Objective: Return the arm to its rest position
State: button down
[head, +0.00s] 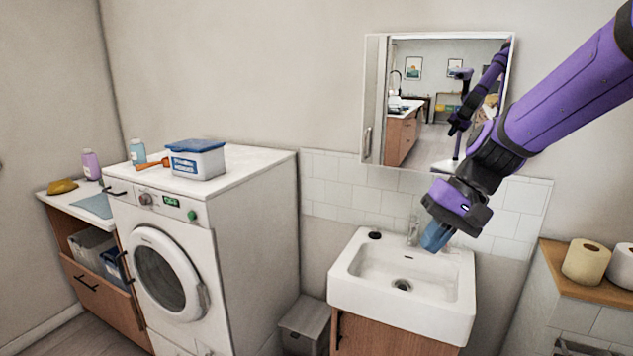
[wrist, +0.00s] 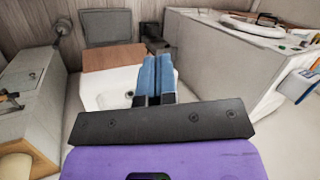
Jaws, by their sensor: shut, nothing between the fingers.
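My purple arm reaches in from the upper right of the head view. My gripper (head: 437,237) hangs over the back right part of the white sink (head: 345,287), near the faucet. In the wrist view my gripper (wrist: 156,75) shows two blue fingers pressed side by side, with nothing between them. The sink (wrist: 98,100) lies below the fingers in that view.
A mirror cabinet (head: 430,140) hangs close behind my arm. A washing machine (head: 240,215) stands left, bearing a white and blue box (head: 197,160). Paper rolls (head: 585,262) sit on a wooden ledge at right. A grey bin (head: 305,322) stands between machine and sink.

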jog(key=s+d+r+t+h, duration=0.2)
jog(key=s+d+r, duration=0.2)
jog(key=s, duration=0.5)
jog(key=s+d+r+n+t+h, duration=0.1)
jog(key=s+d+r+t+h, duration=0.2)
jog(key=s+d, duration=0.3)
jog(key=s+r, duration=0.1)
jog(key=s, duration=0.2)
jog(key=shift+d+r+n+t+h, duration=0.25)
jog(key=shift+r+n+t+h, duration=0.05)
